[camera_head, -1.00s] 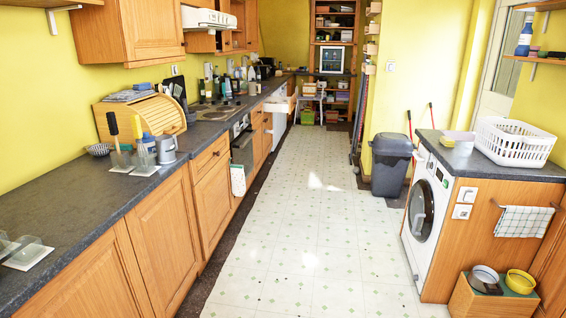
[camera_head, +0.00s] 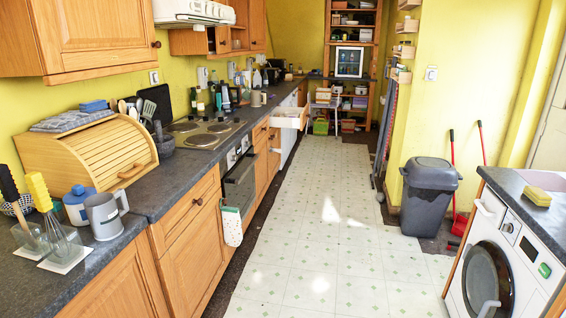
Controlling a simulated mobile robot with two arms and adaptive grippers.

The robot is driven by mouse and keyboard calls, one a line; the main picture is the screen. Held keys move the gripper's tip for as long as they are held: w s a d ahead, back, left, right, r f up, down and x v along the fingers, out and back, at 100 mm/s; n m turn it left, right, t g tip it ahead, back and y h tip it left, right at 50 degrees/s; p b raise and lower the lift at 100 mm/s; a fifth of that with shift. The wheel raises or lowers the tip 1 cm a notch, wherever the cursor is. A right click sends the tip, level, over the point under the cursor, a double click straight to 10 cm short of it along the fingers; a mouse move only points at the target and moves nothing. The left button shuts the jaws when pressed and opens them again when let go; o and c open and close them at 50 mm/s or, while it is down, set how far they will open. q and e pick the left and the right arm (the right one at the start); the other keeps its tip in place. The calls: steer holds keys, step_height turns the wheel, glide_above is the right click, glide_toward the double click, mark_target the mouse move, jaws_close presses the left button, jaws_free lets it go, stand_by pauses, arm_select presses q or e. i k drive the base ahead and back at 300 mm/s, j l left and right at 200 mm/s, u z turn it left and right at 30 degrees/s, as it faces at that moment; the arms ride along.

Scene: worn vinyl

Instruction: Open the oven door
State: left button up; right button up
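The oven (camera_head: 238,180) is built into the left row of cabinets, under the hob (camera_head: 200,131). Its dark front is seen at a steep angle, and its door looks shut. A white oven mitt or cloth (camera_head: 231,222) hangs low at the near side of the oven front. Neither of my grippers shows in the head view.
The pale tiled floor (camera_head: 315,230) down the middle is clear. A washing machine (camera_head: 490,260) stands at the near right, with a grey bin (camera_head: 428,198) beyond it. An open white drawer (camera_head: 290,118) juts out past the oven.

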mark_target(241, 195)
steer(key=i, duration=2)
